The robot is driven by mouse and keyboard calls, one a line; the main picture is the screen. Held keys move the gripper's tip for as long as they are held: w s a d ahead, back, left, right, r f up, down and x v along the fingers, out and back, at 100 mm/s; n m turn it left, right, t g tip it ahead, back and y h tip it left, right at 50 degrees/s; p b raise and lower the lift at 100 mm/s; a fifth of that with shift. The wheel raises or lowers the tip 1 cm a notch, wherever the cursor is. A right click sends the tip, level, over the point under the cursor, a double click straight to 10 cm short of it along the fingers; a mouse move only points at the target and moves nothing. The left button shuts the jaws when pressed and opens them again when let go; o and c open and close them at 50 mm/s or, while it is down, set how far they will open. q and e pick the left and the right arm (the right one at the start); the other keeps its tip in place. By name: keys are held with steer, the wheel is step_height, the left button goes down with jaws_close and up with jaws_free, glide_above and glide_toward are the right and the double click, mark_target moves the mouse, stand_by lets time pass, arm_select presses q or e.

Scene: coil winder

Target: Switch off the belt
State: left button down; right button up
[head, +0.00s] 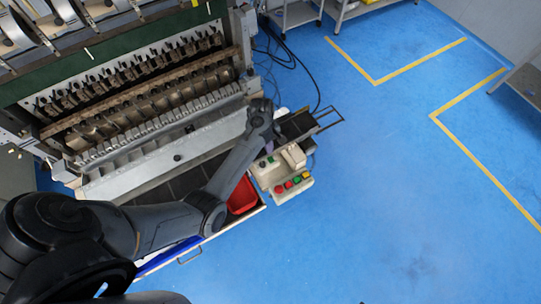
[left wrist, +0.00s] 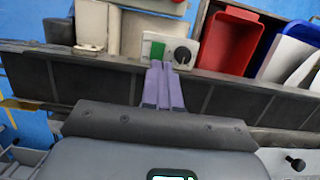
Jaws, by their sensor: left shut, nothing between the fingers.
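The belt is a dark segmented strip that runs along the front of the winder in the head view (head: 180,186) and crosses the left wrist view (left wrist: 235,101). A small pale switch panel with a green switch and a black knob (left wrist: 170,50) stands just beyond the belt. My left gripper (left wrist: 160,68) has its purple fingers shut and empty, with the tips over the belt's far edge, right by the panel's lower edge. I cannot tell whether they touch it. In the head view the left gripper (head: 268,146) is partly hidden by its own wrist. My right gripper is not in view.
A beige control box with coloured buttons (head: 290,184) stands beside the belt. A red bin (left wrist: 228,40) and a blue bin (left wrist: 284,56) stand right of the panel. The coil winder (head: 140,90) fills the upper left. Blue floor at the right is clear.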

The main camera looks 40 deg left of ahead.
mark_target(272, 161)
arm_select(q)
steer(key=shift+x, duration=3.05)
